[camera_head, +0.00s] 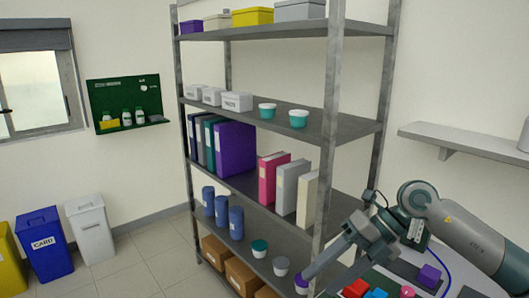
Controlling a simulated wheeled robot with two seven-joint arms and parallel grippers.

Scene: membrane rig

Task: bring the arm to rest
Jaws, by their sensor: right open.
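My right arm comes in from the right edge and bends down to the left. Its gripper (322,262) is low in front of the shelf's right post, above the left side of a work surface. The fingers are small and partly blurred; I see nothing held between them. A small purple-topped thing (301,284) shows by the fingertips; I cannot tell whether they touch it. My left gripper is not in view.
A tall metal shelf (290,115) holds boxes, tubs, binders and blue cylinders. Red (356,288), blue and purple (429,276) pieces lie on the surface under my arm. A wall shelf (470,138) is at right. Bins (45,243) stand at left on clear floor.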

